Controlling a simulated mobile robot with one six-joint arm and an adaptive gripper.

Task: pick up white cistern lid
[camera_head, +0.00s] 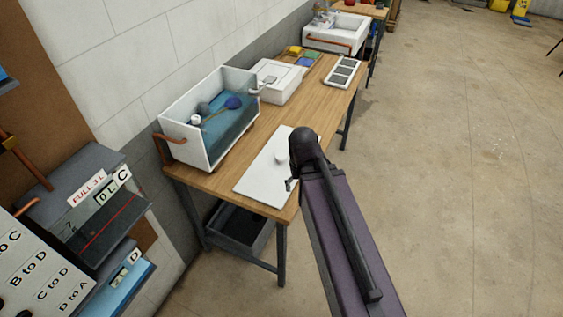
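The white cistern lid (258,173) looks like a flat white panel lying on the wooden workbench (218,182), near its front end. A small round white knob stands on it. My arm reaches in from the lower right and covers the lid's right side. Only a small dark piece of my gripper (291,184) shows at the lid's right edge. The rest is hidden behind my arm, so I cannot tell whether it touches the lid or how its fingers stand. The open white cistern (194,147), holding blue water and a float, stands left of the lid.
A white lidded box (279,84), small coloured items and a white panel with dark squares (343,71) are farther back on the bench. A white sink (337,33) stands beyond. A dark bin (240,227) sits below. Open floor lies to the right.

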